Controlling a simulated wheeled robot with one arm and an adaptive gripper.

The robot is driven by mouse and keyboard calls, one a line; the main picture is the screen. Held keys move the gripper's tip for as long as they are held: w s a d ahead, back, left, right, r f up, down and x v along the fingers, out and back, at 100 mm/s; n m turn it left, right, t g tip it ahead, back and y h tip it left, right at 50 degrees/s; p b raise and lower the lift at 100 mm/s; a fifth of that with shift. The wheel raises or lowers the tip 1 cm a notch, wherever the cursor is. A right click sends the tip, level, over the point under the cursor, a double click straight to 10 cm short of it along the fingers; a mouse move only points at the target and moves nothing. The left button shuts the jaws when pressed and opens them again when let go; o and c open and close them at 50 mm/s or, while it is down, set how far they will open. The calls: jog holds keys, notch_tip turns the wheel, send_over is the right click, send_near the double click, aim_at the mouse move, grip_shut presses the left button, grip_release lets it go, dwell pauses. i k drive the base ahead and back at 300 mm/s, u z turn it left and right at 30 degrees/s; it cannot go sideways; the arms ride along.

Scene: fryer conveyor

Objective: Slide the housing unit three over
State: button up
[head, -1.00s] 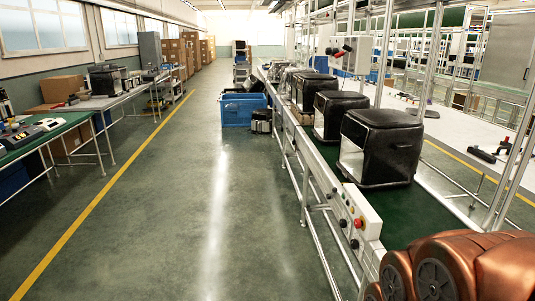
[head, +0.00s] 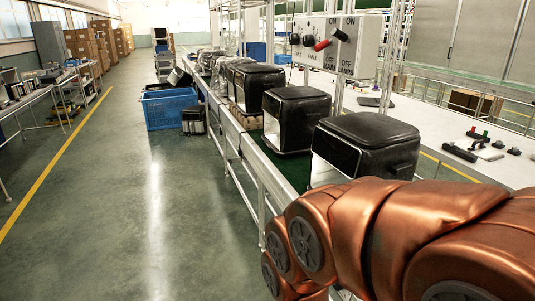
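Black housing units stand in a row on the green conveyor (head: 287,172). The nearest housing unit (head: 372,140) is boxy with rounded edges and an open, pale front facing left. My copper-coloured arm partly covers its lower part. A second housing unit (head: 300,108) stands behind it, and a third one (head: 259,82) farther back. Smaller dark units, some in clear wrapping, stand at the far end. My arm crosses the lower right of the view. My gripper is not in view, so its state and its distance to the units are hidden.
A white control box (head: 337,45) with knobs and a red switch hangs over the line. A blue crate (head: 167,108) and a black case (head: 194,121) stand on the floor left of the conveyor. A white table (head: 455,135) with small tools is at the right. The aisle is clear.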

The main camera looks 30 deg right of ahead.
aim_at(346, 148)
jog(key=u, duration=0.1)
jog(key=i, duration=1.3)
jog(key=u, duration=0.1)
